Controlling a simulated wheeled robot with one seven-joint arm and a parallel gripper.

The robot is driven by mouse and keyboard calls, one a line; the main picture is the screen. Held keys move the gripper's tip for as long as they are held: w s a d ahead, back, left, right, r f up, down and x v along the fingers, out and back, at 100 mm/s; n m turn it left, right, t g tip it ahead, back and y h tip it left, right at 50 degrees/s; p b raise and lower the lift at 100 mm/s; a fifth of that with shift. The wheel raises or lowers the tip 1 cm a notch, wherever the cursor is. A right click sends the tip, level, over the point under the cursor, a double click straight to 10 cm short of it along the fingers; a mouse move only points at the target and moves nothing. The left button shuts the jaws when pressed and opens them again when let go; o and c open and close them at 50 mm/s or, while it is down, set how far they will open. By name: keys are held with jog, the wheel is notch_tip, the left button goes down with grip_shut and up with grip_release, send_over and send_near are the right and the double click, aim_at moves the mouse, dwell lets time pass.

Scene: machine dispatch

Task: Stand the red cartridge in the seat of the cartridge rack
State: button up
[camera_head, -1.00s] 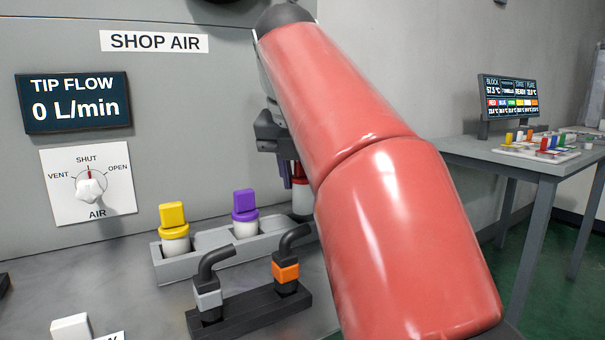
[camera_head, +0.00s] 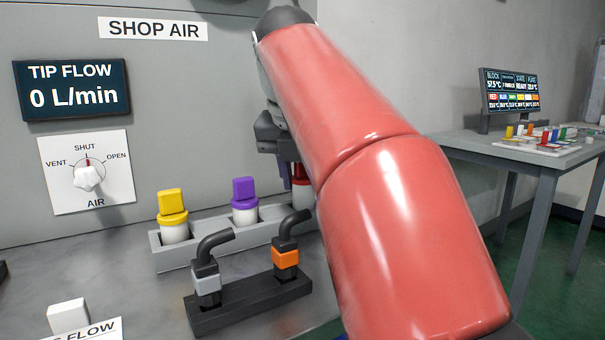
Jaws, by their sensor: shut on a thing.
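The cartridge rack (camera_head: 172,262) is a long light grey tray on the bench. A yellow-capped cartridge (camera_head: 173,218) stands in its left part and a purple-capped cartridge (camera_head: 245,203) stands right of it. The red cartridge (camera_head: 302,190), with a red top and white body, shows partly at the rack's right end, beneath my gripper (camera_head: 292,172). My gripper is shut on it. My red arm hides most of the gripper, the cartridge's right side and the rack's right end. I cannot tell whether the cartridge's base is in the seat.
A dark holder (camera_head: 245,303) with a grey-banded nozzle (camera_head: 207,276) and an orange-banded nozzle (camera_head: 286,255) stands in front of the rack. An air knob (camera_head: 89,177) and a flow display (camera_head: 72,90) are on the wall. A side table (camera_head: 480,153) stands right.

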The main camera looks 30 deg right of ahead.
jog(key=shift+f+b, duration=0.55)
jog(key=shift+f, duration=0.35)
jog(key=o, duration=1.5)
jog(key=shift+c, duration=0.2)
jog(key=shift+r, duration=0.25)
jog(key=shift+r+p, duration=1.8)
jog(key=shift+p, duration=0.55)
jog(key=shift+r, duration=1)
